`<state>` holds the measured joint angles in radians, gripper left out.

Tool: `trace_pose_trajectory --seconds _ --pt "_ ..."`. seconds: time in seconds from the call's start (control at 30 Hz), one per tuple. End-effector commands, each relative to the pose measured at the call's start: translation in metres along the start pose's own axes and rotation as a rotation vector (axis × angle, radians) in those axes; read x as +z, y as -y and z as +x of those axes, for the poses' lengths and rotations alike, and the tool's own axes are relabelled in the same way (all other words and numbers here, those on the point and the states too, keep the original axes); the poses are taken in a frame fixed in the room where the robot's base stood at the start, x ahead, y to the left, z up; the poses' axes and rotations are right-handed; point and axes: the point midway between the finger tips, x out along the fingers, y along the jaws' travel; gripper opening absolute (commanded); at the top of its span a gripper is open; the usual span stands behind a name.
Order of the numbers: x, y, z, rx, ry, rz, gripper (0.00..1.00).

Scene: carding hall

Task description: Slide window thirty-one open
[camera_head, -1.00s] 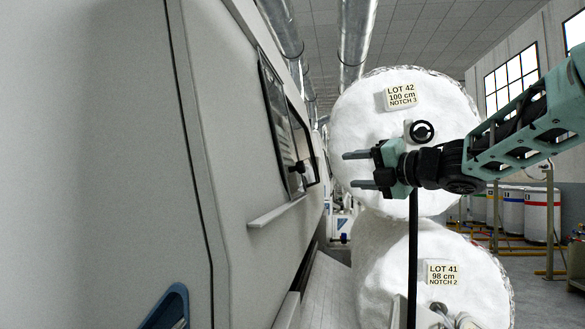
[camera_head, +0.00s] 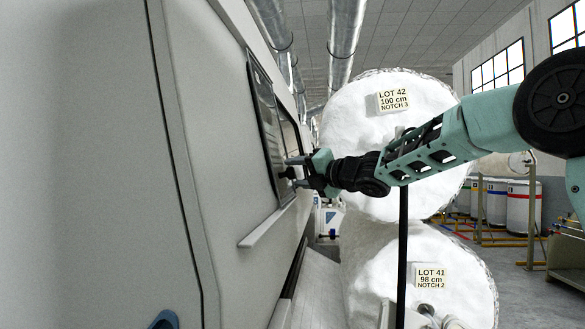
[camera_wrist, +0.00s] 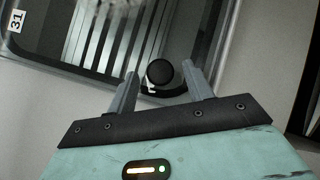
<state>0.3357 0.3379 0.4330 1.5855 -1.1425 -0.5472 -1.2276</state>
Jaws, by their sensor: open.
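Window thirty-one (camera_head: 268,125) is a framed glass pane set in the grey machine wall at the left. In the wrist view the window (camera_wrist: 110,40) shows beside a tag reading 31 (camera_wrist: 17,20), with pale vertical bars behind the glass. A round black knob (camera_wrist: 160,72) sits on its lower part; the knob also shows in the head view (camera_head: 288,172). My gripper (camera_head: 291,170) is at the window, and in the wrist view its fingers (camera_wrist: 163,88) are open, one on each side of the knob. Whether either finger touches the knob cannot be told.
A ledge (camera_head: 270,224) juts from the wall below the window. Two large white rolls, lot 42 (camera_head: 360,130) and lot 41 (camera_head: 385,270), stand close behind my arm. A dark upright post (camera_head: 403,250) stands before them. Drums (camera_head: 522,207) stand at the right.

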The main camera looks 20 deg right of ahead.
Motion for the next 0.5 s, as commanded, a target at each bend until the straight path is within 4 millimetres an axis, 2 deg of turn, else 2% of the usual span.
trace_pose_trajectory --seconds 0.03,0.2,0.5 --pt "0.001 -0.002 0.008 0.002 -0.002 0.001 0.51" --pt "0.001 -0.001 0.021 0.001 0.0 0.0 0.51" --pt "0.0 0.0 0.024 0.0 0.0 -0.001 0.51"
